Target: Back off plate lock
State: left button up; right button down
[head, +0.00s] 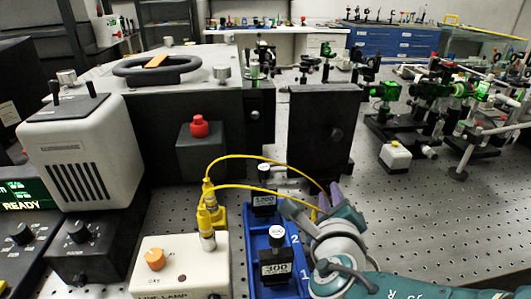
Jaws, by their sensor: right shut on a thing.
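My right gripper (327,200) reaches in from the lower right, with its purple fingers low in front of the black upright panel (312,125). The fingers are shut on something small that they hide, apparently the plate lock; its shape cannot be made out. My left gripper is not in view.
A blue rack (252,240) with black blocks labelled 1200 and 300 (275,265) stands just left of my right gripper. Yellow cables (265,158) arch from a connector above the cream lamp box (180,272) toward the gripper.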

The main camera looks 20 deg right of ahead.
jog(key=c, duration=1.1)
grip_release()
